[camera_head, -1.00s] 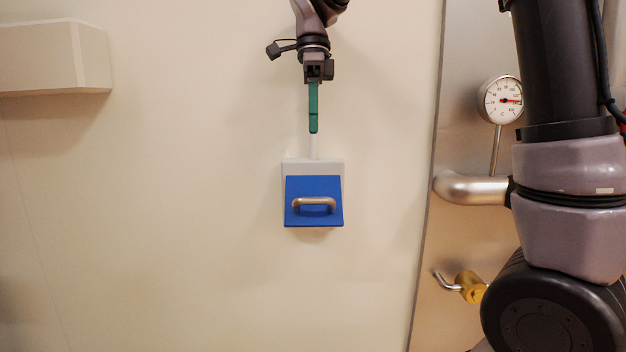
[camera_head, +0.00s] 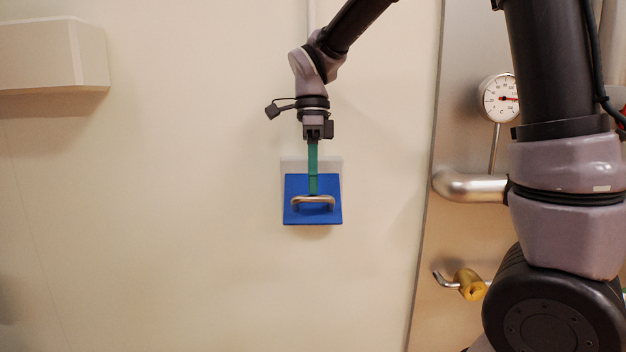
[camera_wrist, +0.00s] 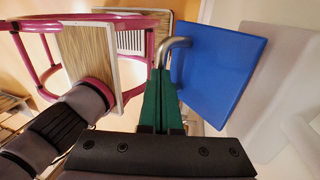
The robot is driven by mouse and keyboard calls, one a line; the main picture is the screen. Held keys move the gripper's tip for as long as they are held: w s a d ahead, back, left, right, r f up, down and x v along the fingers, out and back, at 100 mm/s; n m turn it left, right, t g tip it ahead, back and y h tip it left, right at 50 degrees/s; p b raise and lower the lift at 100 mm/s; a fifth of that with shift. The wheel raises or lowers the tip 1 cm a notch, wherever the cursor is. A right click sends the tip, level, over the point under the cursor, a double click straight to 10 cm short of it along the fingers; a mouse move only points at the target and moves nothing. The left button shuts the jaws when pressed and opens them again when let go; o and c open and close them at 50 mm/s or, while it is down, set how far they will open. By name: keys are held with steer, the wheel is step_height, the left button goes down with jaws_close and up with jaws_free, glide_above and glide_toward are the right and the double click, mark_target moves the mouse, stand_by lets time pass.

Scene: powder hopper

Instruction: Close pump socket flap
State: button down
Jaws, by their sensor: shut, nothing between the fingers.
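The blue flap (camera_head: 313,216) with its metal bar handle (camera_head: 325,200) is in front of a white socket box (camera_head: 334,167) on the wall. In the wrist view the blue flap (camera_wrist: 215,70) stands out at an angle from the white box (camera_wrist: 270,90). My gripper (camera_head: 313,192) has green fingers, shut and empty, pointing down at the handle's top edge. In the wrist view the fingertips of my gripper (camera_wrist: 160,72) are close beside the handle (camera_wrist: 178,43); I cannot tell whether they touch it.
A steel panel with a round gauge (camera_head: 499,98), a bent pipe (camera_head: 470,186) and a brass valve (camera_head: 470,285) is at the right. A beige box (camera_head: 50,55) juts from the wall at upper left. The wall below the flap is clear.

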mark_target(313, 209)
steer(key=shift+f, duration=0.15)
steer(key=f+t, duration=0.1)
steer(key=t, duration=0.1)
steer(key=shift+s+f+t, duration=0.1)
steer(key=shift+f+t, duration=0.2)
steer(key=shift+f, duration=0.1)
steer(key=f+t, duration=0.2)
steer(key=shift+w+t, duration=0.2)
steer(key=shift+t, duration=0.1)
steer(key=shift+w+f, duration=0.15)
steer(key=shift+f, duration=0.2)
steer(key=shift+w+f, duration=0.4)
steer(key=shift+f, duration=0.2)
steer(key=shift+w+f, duration=0.35)
steer(key=shift+f, duration=0.2)
steer(key=shift+d, duration=0.1)
